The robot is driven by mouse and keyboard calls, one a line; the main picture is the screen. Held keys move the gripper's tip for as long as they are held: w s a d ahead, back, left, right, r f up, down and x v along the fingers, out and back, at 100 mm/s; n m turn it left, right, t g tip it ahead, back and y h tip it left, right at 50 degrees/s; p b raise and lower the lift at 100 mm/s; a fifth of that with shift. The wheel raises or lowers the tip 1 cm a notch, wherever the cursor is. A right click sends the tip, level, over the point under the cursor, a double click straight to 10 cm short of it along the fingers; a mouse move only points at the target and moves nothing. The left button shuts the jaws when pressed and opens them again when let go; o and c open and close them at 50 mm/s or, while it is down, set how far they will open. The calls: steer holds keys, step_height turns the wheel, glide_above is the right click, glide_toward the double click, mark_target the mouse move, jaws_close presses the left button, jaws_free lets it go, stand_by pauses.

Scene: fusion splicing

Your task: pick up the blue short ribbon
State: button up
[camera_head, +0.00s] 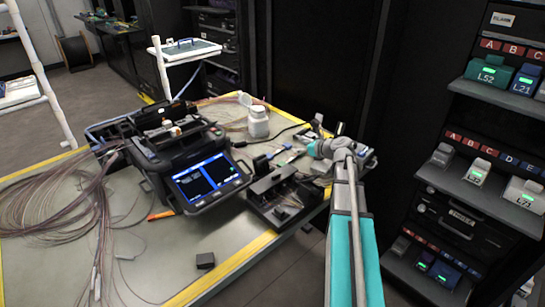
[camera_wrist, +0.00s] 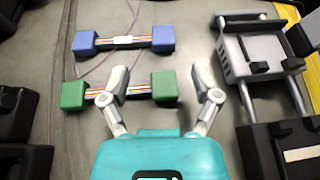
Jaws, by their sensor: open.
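The blue short ribbon (camera_wrist: 123,40) lies on the table in the upper left of the wrist view. It is a thin striped band with a white middle and a blue block at each end. A similar green ribbon (camera_wrist: 133,89) with green end blocks lies nearer to me. My gripper (camera_wrist: 162,80) is open, with nothing held between its fingers. In the wrist view its left finger overlaps the green ribbon's band, and the blue ribbon is beyond the fingertips. In the head view, my arm hides part of the table's right end, and I cannot make out the ribbon there clearly.
A grey device (camera_wrist: 254,48) stands right of the ribbons, with black boxes at both sides. The splicer (camera_head: 185,165) with a lit screen and a white bottle (camera_head: 258,122) stand on the table. A black tray (camera_head: 283,196) sits at its front edge. Dark racks rise at right.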

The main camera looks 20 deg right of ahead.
mark_target(290, 146)
steer(key=x, duration=0.1)
steer(key=b+x, duration=0.1)
steer(key=x, duration=0.1)
steer(key=b+x, duration=0.1)
steer(key=shift+w+d+f, duration=0.15)
steer(key=shift+d+f, duration=0.1)
steer(key=shift+w+a+f, duration=0.1)
steer(key=shift+w+a, duration=0.15)
steer(key=shift+w, duration=0.2)
steer(key=c, duration=1.1)
